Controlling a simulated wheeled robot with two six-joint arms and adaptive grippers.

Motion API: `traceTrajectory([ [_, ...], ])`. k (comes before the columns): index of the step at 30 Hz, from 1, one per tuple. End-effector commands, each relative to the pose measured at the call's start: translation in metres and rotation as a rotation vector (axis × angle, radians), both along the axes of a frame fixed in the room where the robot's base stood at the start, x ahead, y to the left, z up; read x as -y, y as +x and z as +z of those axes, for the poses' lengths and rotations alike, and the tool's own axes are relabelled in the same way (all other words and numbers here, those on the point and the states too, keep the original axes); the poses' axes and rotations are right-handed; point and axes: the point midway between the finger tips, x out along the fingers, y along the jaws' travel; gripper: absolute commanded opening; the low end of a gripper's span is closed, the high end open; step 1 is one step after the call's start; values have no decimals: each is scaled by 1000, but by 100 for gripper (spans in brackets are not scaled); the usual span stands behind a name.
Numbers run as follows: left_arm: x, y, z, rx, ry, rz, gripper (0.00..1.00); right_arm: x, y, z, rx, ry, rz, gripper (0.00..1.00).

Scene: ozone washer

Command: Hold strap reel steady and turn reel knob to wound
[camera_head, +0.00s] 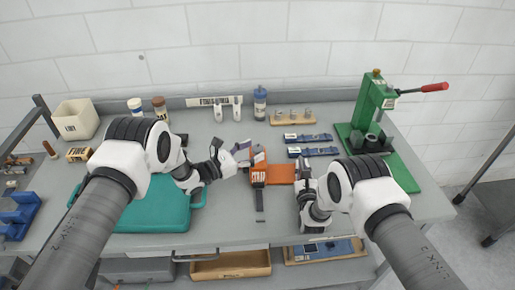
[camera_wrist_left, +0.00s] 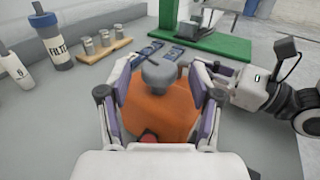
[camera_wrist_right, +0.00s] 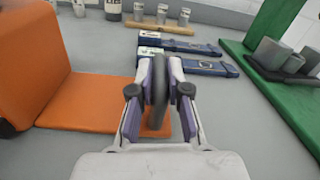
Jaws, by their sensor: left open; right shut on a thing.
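The orange strap reel (camera_head: 259,172) stands on the grey bench, with an orange plate at its right. A dark strap (camera_head: 259,199) lies in front of it. My left gripper (camera_head: 239,158) is open at the reel's left; in the left wrist view, its fingers (camera_wrist_left: 160,92) stand either side of the orange body (camera_wrist_left: 158,112). I cannot tell whether they touch it. My right gripper (camera_head: 301,172) is at the reel's right side. In the right wrist view, its fingers (camera_wrist_right: 160,78) are shut on the dark grey reel knob (camera_wrist_right: 158,92), seen edge-on. The knob's turn position cannot be read.
Two blue strap tools (camera_head: 308,145) lie behind the right gripper. A green press (camera_head: 375,115) stands at the right. A teal case (camera_head: 155,208) lies below my left arm.

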Motion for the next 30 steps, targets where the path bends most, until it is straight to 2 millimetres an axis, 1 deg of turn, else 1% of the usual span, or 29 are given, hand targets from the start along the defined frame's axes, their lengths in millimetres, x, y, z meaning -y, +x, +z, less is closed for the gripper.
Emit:
traceTrajectory([
  [1, 7, 5, -1, 1, -1, -1, 64, 1, 0, -1, -2, 0, -1, 0],
  [5, 17, 13, 0, 0, -1, 0, 64, 1, 0, -1, -2, 0, -1, 0],
  [13, 19, 15, 0, -2, -1, 1, 64, 0, 0, -1, -2, 0, -1, 0],
  [14, 19, 15, 0, -2, -1, 1, 53, 0, 0, -1, -2, 0, -1, 0],
  [15, 19, 15, 0, -2, -1, 1, 39, 1, 0, -1, -2, 0, -1, 0],
  [17, 19, 15, 0, -2, -1, 1, 18, 0, 0, -1, -2, 0, -1, 0],
  [18, 19, 15, 0, -2, -1, 1, 5, 0, 0, -1, -2, 0, 0, 0],
  [25, 19, 16, 0, 2, -2, -19, 4, 0, 0, -1, -2, 0, 0, 0],
  [28, 18, 17, 0, 4, -5, -83, 4, 0, 0, -1, -2, 0, 1, 0],
  [30, 18, 17, 0, 6, -4, -155, 4, 0, 0, -1, -2, 0, 1, 0],
])
